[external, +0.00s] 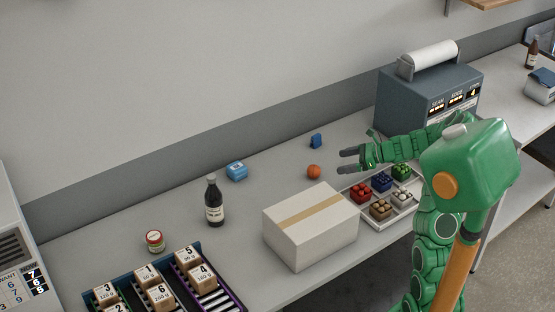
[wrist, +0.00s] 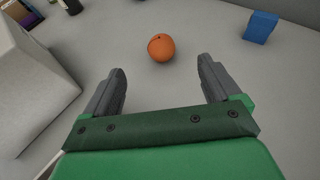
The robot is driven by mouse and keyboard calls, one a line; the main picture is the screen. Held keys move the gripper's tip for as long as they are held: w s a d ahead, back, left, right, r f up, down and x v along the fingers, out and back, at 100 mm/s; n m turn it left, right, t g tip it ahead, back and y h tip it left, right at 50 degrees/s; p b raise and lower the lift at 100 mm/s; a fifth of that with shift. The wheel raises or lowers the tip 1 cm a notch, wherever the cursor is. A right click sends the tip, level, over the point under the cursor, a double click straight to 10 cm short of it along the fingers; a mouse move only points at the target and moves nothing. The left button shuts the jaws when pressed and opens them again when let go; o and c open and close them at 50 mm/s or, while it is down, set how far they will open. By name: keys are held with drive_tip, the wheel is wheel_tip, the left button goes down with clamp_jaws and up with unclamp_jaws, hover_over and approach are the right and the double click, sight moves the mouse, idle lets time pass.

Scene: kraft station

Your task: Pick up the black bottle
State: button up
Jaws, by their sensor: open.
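The black bottle (external: 214,201) stands upright on the counter, left of the white box, with a pale label on its front. In the wrist view a dark object (wrist: 70,5) at the top edge, left of centre, may be the bottle's lower part; most of it is cut off. My gripper (external: 346,161) is open and empty above the counter, well to the right of the bottle. In the wrist view its two fingers (wrist: 162,80) are spread apart, with an orange ball beyond them.
A white box (external: 310,228) with a tan strip stands between bottle and arm. A tray (external: 404,222) of coloured blocks lies below my arm.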

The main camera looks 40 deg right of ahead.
wheel_tip(320, 180, up, 21)
drive_tip(key=w+a+r+m+t+h, duration=0.1)
drive_tip(key=w+a+m+t+h, duration=0.1)
drive_tip(key=w+a, duration=0.7)
drive_tip(key=m+t+h, duration=0.2)
drive_tip(key=m+h, duration=0.3)
drive_tip(key=h, duration=0.1)
hover_over(219, 204)
drive_tip(key=s, duration=0.4)
wheel_tip(219, 204, down, 19)
drive_tip(key=shift+s+r, duration=0.1)
drive_tip(key=shift+r, duration=0.05)
drive_tip(key=shift+w+a+f, duration=0.1)
drive_tip(key=shift+w+f, duration=0.25)
drive_tip(key=shift+w, duration=0.3)
drive_tip(key=shift+d+x, duration=0.15)
drive_tip(key=shift+x, duration=1.05)
drive_tip(key=shift+d+x, duration=0.1)
drive_tip(key=shift+x, duration=1.15)
drive_tip(key=shift+w+a+f, duration=0.1)
drive_tip(key=shift+w+f, duration=0.3)
drive_tip(key=shift+w, duration=0.2)
